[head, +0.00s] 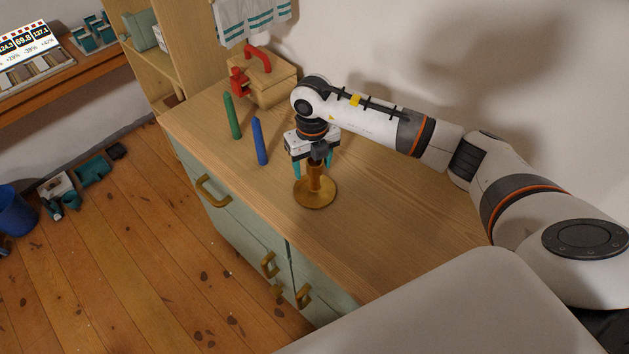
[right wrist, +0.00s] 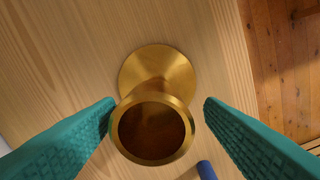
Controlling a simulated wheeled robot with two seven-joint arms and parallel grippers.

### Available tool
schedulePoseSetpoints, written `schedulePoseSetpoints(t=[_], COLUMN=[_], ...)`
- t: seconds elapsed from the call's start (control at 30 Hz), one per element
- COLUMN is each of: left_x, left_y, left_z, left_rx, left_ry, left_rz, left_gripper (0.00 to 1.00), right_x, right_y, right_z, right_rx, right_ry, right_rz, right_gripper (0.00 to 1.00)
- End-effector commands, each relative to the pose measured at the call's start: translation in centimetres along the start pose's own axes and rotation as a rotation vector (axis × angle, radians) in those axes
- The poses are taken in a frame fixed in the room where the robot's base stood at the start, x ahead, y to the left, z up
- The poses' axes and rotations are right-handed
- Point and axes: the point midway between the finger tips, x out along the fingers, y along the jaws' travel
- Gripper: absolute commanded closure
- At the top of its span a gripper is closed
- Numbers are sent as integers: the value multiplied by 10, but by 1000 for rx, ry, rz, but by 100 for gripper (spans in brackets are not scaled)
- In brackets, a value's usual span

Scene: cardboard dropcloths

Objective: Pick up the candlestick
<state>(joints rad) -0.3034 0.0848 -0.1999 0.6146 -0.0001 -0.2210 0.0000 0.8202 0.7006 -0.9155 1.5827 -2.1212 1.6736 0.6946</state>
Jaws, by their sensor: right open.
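The brass candlestick (head: 315,190) stands upright on the wooden cabinet top, with a round base and an empty cup at its top. My right gripper (head: 313,168) points down over it, open, with its teal fingers on either side of the stem. My left gripper is not in view.
A blue candle (head: 259,142) and a green candle (head: 232,116) stand left of the candlestick. A wooden box with red parts (head: 268,82) sits at the back. The cabinet top (head: 400,215) is clear to the right; its front edge is close.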

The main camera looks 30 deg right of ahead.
Motion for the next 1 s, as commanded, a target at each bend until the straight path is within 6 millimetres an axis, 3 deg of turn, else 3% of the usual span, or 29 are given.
schedulePoseSetpoints(t=[0.1,0.23,0.53,0.9,1.0], left_x=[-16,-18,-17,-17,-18], left_y=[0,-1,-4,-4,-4], left_z=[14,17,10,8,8], left_rx=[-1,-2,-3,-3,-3], left_ry=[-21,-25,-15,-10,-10], left_rz=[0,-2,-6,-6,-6], left_gripper=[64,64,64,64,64], right_x=[16,34,40,39,38], right_y=[5,4,4,4,4], right_z=[4,2,2,2,1], right_rx=[2,0,-1,0,0], right_ry=[-6,-4,0,0,3], right_rz=[1,0,0,0,-1], right_gripper=[37,37,37,98,100])
